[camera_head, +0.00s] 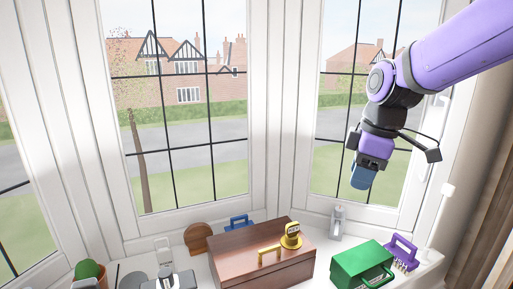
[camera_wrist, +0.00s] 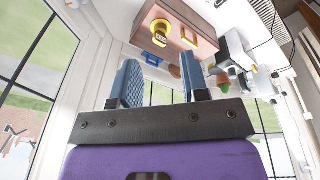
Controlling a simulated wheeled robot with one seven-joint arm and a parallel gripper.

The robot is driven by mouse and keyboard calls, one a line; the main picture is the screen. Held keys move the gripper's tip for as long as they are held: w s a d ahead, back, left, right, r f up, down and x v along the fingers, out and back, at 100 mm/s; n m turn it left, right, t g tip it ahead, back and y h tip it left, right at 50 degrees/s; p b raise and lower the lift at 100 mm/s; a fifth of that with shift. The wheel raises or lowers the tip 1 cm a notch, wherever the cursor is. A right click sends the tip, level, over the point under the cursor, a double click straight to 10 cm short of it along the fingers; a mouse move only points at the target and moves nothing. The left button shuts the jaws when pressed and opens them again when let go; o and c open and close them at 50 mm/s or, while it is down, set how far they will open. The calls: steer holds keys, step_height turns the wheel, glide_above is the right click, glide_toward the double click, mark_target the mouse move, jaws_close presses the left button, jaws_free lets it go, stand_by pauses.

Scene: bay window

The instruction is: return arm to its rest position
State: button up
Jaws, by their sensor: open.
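My purple and black arm reaches in from the upper right in the head view. My gripper (camera_head: 361,178) hangs in the air in front of the right window, above the sill and the green box. In the wrist view, the two blue textured fingers of my gripper (camera_wrist: 160,75) stand apart, with nothing between them. The head view shows the fingers nearly edge-on.
On the sill below are a brown wooden box (camera_head: 250,262) with a yellow padlock (camera_head: 291,236), a green box (camera_head: 362,262), a purple object (camera_head: 402,250), and a cactus (camera_head: 88,270) at left. Window frames stand close behind; a curtain (camera_head: 485,220) hangs at right.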

steer(key=s+d+r+m+t, duration=0.1)
steer(key=s+d+m, duration=0.3)
steer(key=s+m, duration=0.2)
steer(key=s+d+r+m+t+h, duration=0.1)
steer(key=s+d+m, duration=0.4)
steer(key=s, duration=0.6)
steer(key=shift+s+d+r+m+t+h, duration=0.25)
steer(key=shift+r+m+t, duration=0.5)
steer(key=shift+m, duration=0.55)
steer(key=shift+w+a, duration=0.1)
